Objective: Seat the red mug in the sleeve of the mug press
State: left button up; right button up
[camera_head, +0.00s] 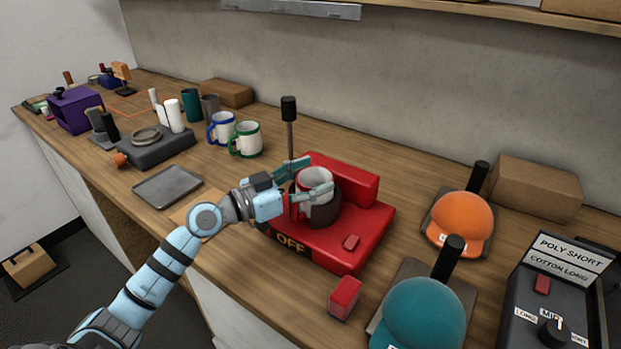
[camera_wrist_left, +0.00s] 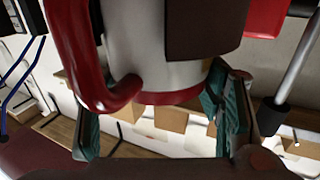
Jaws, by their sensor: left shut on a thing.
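The red mug (camera_head: 314,183), white-bodied with a red rim and red handle, is at the dark sleeve (camera_head: 327,211) of the red mug press (camera_head: 330,243). Its upper part shows above the sleeve. My left gripper (camera_head: 305,180) is shut on the mug, one finger on each side. In the left wrist view the mug (camera_wrist_left: 150,65) fills the middle between the fingers (camera_wrist_left: 155,120), with its handle on the left. The dark sleeve (camera_wrist_left: 205,30) overlaps its body there. How deep the mug sits is hidden. My right gripper is not in view.
The press lever (camera_head: 289,125) stands upright behind my gripper, and the press front reads OFF. Blue-rimmed (camera_head: 221,128) and green-rimmed (camera_head: 246,139) mugs stand behind left. A grey tray (camera_head: 168,187) lies left. A red block (camera_head: 344,298) and orange (camera_head: 460,222) and teal (camera_head: 418,315) caps are right.

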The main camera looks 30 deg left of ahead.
pick_arm(q)
jog(key=o, duration=2)
notch_tip(320, 180, up, 10)
jog(key=shift+r, duration=0.1)
